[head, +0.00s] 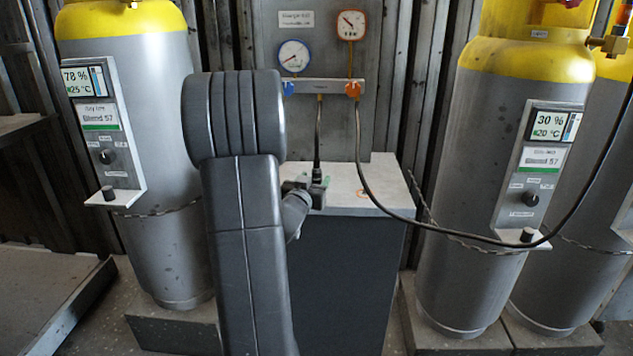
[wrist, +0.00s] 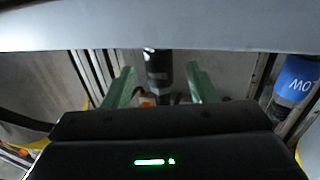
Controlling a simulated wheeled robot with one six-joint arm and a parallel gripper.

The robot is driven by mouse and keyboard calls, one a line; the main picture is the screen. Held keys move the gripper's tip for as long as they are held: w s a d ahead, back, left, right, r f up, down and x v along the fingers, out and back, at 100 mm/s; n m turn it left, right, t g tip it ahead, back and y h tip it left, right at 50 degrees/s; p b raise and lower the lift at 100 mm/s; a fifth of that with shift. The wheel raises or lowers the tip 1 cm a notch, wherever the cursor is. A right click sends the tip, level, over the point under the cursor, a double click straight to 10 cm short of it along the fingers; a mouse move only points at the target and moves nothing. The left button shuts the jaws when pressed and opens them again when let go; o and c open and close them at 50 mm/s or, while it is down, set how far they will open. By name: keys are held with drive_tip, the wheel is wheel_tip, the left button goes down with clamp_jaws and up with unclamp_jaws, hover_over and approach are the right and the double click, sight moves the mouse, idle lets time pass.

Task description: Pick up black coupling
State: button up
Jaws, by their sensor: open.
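The black coupling (head: 317,174) hangs at the lower end of a short black hose, in front of the grey back panel. In the wrist view the black coupling (wrist: 158,72) stands between the two green fingers. My gripper (head: 315,184) is just at the coupling, partly hidden behind my own arm in the head view. In the wrist view my gripper (wrist: 161,86) is open, with a gap on both sides of the coupling. The coupling's lower end is hidden by the gripper body in the wrist view.
A grey cabinet (head: 345,190) with a light top stands below. Two gauges and a bar (head: 335,87) with blue and orange fittings are above. A long black hose (head: 385,208) loops right. Grey-yellow cylinders (head: 165,215) (head: 470,200) stand at both sides. A blue fitting (wrist: 297,77) shows in the wrist view.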

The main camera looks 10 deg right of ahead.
sight(317, 158)
drive_tip(key=shift+x, duration=1.45)
clamp_jaws()
wheel_tip(317, 158, up, 10)
drive_tip(key=p, duration=0.3)
drive_tip(key=shift+p, duration=0.4)
drive_tip(key=shift+r, duration=0.15)
